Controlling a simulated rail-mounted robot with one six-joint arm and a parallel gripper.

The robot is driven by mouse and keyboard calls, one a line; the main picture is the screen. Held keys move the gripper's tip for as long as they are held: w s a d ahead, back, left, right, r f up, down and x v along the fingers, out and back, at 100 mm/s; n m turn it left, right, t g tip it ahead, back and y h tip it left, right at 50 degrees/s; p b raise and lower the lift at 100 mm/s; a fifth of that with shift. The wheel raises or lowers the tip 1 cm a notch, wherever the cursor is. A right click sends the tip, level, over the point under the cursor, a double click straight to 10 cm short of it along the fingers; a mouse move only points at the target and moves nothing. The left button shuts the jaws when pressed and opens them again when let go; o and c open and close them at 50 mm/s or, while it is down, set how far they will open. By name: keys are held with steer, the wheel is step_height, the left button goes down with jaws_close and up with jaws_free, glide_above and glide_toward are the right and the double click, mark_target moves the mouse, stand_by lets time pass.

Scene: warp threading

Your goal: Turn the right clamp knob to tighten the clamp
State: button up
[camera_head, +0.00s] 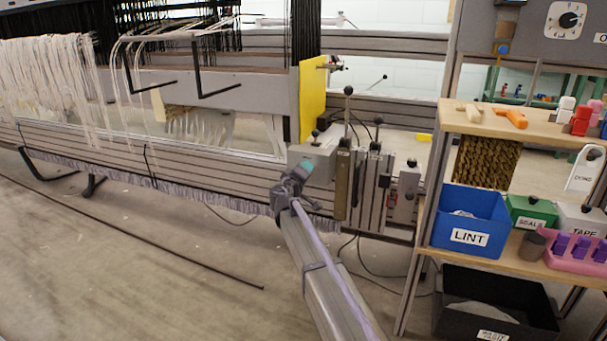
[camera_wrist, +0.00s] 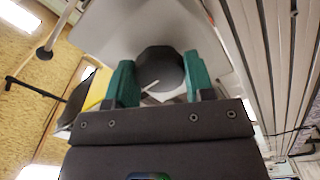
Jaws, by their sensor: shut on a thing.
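The right clamp is a grey block (camera_head: 322,158) at the right end of the loom's front beam in the head view. Its dark round knob (camera_wrist: 160,68) fills the middle of the wrist view, against a grey plate (camera_wrist: 115,35). My gripper (camera_wrist: 160,84) has its two green fingers on either side of the knob and is shut on it. In the head view my gripper (camera_head: 304,168) is at the left side of the clamp block. There the knob is hidden behind the gripper. How far the knob is turned cannot be told.
Levers with black ball tops (camera_head: 348,91) stand just right of the clamp, close to my gripper. White warp threads (camera_head: 50,80) hang at the left. A shelf with a blue LINT bin (camera_head: 470,220) stands at the right. The floor in front is mostly clear.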

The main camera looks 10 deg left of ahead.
steer(key=shift+m, duration=0.6)
steer(key=o, duration=0.9)
steer(key=shift+s, duration=0.1)
steer(key=v, duration=1)
steer(key=shift+s+a, duration=0.15)
steer(key=shift+s, duration=0.15)
